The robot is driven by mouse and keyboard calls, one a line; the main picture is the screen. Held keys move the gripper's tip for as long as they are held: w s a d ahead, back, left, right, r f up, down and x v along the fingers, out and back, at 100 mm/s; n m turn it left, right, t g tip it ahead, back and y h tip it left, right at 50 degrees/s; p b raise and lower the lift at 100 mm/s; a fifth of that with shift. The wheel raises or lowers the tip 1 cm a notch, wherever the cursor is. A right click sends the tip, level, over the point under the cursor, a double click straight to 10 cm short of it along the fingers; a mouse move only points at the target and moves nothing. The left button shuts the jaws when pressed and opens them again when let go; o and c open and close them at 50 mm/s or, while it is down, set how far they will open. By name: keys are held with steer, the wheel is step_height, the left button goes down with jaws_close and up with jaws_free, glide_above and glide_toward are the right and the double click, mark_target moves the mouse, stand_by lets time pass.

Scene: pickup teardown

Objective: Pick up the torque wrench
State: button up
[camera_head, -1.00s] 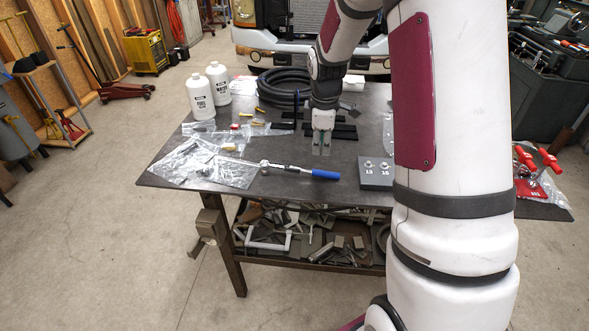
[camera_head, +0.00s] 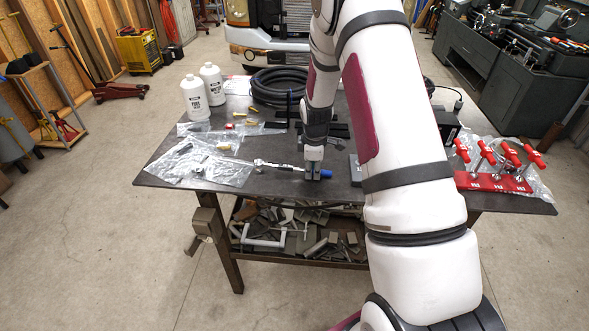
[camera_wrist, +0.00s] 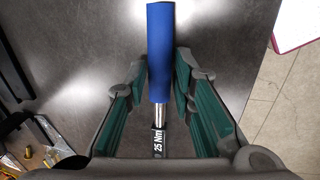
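The torque wrench (camera_head: 285,167) lies on the dark workbench (camera_head: 262,187) near its front edge, with its ratchet head to the left and its blue handle to the right. In the wrist view the blue handle (camera_wrist: 160,50) runs between the two green-padded fingers, with a chrome shaft and a "25 Nm" label below it. My gripper (camera_head: 313,175) is down at the wrench, around the handle near where it meets the shaft. In the wrist view my gripper (camera_wrist: 160,90) is open, with gaps between the pads and the handle on both sides. The wrench's head is out of the wrist view.
Clear plastic bags (camera_head: 215,168) lie left of the wrench. Two white bottles (camera_head: 195,98) and a coiled black hose (camera_head: 276,88) stand farther back. A grey block (camera_head: 355,172) sits just right of my gripper.

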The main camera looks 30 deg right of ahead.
steer(key=shift+f, duration=0.15)
jaws_close()
steer(key=shift+w, duration=0.1)
